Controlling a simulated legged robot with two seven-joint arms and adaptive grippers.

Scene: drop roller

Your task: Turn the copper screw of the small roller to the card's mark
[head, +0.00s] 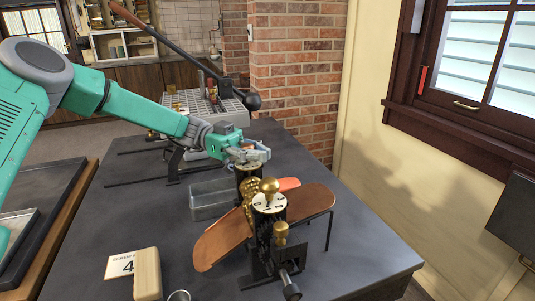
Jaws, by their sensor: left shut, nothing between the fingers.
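The roller machine stands on the dark bench, with a brass knob (269,186) above a pale numbered dial (270,203). A second dial-topped post (246,168) stands just behind it, its top partly hidden by my left gripper (262,154). That gripper is shut and empty, over or right beside this post; I cannot tell whether it touches. The copper screw cannot be clearly made out. The card (122,267) at the front left reads "SCREW" and a 4, partly covered by a wooden block (147,273). My right gripper is out of view.
Copper-coloured chutes (222,240) spread left and right from the roller, and a crank (290,287) sticks out in front. A metal tray (208,198) sits behind left. A lever press (210,105) stands at the back. The bench's right front is clear.

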